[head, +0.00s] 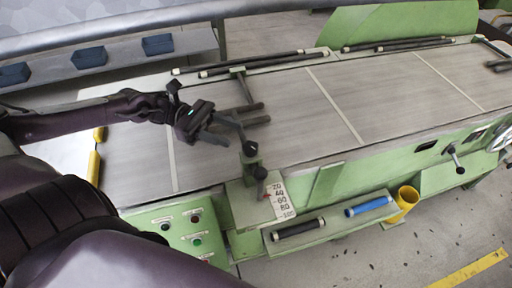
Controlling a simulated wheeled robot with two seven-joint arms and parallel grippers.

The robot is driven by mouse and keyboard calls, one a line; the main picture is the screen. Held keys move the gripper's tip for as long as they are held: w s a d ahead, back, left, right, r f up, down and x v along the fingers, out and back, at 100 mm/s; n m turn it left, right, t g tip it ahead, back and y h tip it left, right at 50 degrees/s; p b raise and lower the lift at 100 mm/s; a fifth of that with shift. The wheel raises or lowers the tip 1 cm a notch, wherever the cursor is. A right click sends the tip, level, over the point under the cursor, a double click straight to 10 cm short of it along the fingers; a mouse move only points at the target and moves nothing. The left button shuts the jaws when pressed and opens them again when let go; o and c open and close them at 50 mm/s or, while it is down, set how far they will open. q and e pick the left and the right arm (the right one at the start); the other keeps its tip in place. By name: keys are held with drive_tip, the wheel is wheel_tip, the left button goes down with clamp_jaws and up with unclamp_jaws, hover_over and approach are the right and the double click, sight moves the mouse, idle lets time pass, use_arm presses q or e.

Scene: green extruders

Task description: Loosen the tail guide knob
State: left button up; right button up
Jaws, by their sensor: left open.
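My left gripper (227,130) reaches in from the left over the grey table of the green machine. Its jaws are open and empty, with the fingers pointing right. A black knob (250,148) is just beyond and below the fingertips, at the near edge of the table; I see a small gap. A second black knob (260,173) stands lower, above the numbered scale (279,198). I cannot tell which of the two is the tail guide knob. Dark guide bars (256,121) lie across the table just right of the fingers. My right gripper is not in view.
Below the table is a green panel with buttons (197,240) on the left. A ledge holds a black roller (298,229) and a blue roller (368,206), with a yellow cup (404,199) at its right. The table surface (390,95) to the right is clear.

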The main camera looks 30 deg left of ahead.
sight(257, 148)
use_arm(q)
drive_tip(key=d+b, duration=0.1)
drive_tip(key=d, duration=0.1)
drive_tip(key=d+f+b, duration=0.1)
drive_tip(key=d, duration=0.2)
drive_tip(key=w+d+f+b, duration=0.1)
drive_tip(key=d, duration=0.2)
drive_tip(key=shift+d+r, duration=0.1)
drive_tip(key=shift+d, duration=0.05)
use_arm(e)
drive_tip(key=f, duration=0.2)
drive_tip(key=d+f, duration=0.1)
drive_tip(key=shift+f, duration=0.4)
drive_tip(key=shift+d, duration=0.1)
use_arm(q)
drive_tip(key=c, duration=0.7)
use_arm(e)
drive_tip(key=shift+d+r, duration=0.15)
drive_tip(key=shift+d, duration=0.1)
